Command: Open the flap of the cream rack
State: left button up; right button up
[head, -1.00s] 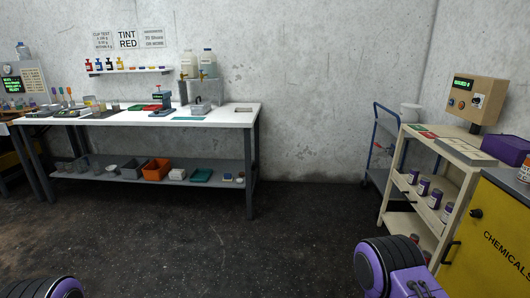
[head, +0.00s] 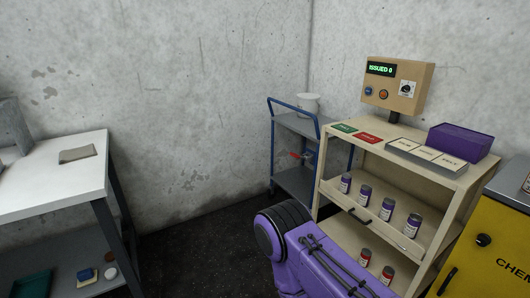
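The cream rack (head: 465,182) stands right of centre in the head view. Its upper bay holds several purple-labelled jars (head: 387,209), and its lower bay shows red-labelled jars (head: 365,257). A dark handle (head: 358,215) sits on the front at the upper shelf's edge. I cannot tell from here whether the flap is open or shut. A purple arm link of mine covers the rack's lower left part. Neither of my grippers is in view.
A control box (head: 397,84) reading "ISSUED 0", a purple box (head: 459,142) and cards top the rack. A blue trolley (head: 297,127) stands left of it, a yellow chemicals cabinet (head: 497,245) right. A white table (head: 45,190) is at left. Dark floor (head: 190,250) between is clear.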

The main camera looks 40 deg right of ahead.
aim_at(403, 243)
jog(key=z, duration=0.35)
jog(key=i, duration=1.25)
jog(key=z, duration=1.7)
jog(key=i, duration=0.95)
jog(key=z, duration=1.3)
jog(key=i, duration=0.55)
jog(key=z, duration=0.2)
